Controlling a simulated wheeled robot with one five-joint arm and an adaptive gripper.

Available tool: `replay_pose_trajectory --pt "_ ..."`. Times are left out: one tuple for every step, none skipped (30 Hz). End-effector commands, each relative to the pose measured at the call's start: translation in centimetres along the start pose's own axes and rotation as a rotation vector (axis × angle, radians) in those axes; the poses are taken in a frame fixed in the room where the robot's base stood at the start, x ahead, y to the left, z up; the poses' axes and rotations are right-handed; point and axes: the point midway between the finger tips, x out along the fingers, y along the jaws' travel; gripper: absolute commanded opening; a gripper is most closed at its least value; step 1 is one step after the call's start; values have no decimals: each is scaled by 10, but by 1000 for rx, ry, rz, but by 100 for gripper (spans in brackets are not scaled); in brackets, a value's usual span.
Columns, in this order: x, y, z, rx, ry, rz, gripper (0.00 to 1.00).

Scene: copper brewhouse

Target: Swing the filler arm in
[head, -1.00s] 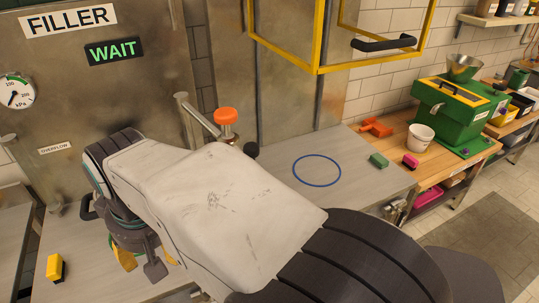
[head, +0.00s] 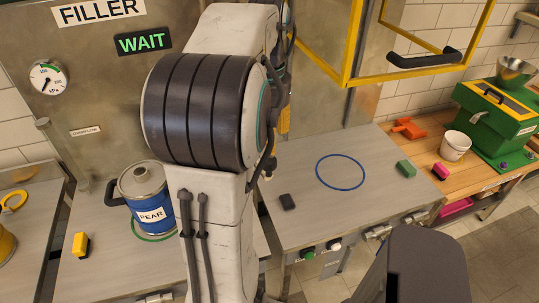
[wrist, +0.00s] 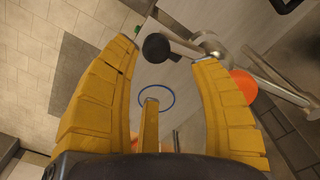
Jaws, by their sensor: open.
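In the wrist view, the filler arm (wrist: 188,46) is a metal tube ending in a black ball (wrist: 157,47), with an orange knob (wrist: 243,87) by its other part. My gripper (wrist: 163,54) is open, its yellow fingers spread and empty. The black ball appears between the two outer fingertips; I cannot tell how far beyond them it lies. The filler panel (head: 110,75) shows a lit WAIT sign (head: 143,40). A blue ring (head: 340,172) is marked on the grey bench.
A blue PEAR keg (head: 150,198) stands on the bench left of my arm. A yellow-framed guard (head: 345,50) with a black handle hangs above the bench.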

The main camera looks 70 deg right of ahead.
Motion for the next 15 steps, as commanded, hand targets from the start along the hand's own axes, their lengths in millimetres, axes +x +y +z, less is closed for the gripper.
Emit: replay_pose_trajectory --pt "2 3 -2 12 -3 1 57" --pt "4 4 -2 15 -4 1 57" --pt "8 5 -2 18 -6 1 57" --pt "11 5 -2 19 -7 2 57" --pt "14 5 -2 20 -7 2 57" --pt "20 5 -2 20 -8 2 57" --pt "24 5 -2 20 -7 2 57" --pt "27 5 -2 19 -7 2 57" --pt "33 5 -2 19 -7 2 57" --pt "36 5 -2 19 -7 2 57" --pt "40 5 -2 19 -7 2 57" --pt "45 5 -2 18 -7 2 57" --pt "48 5 -2 18 -6 2 57" --pt "51 5 -2 18 -6 2 57" --pt "55 5 -2 18 -6 1 57"
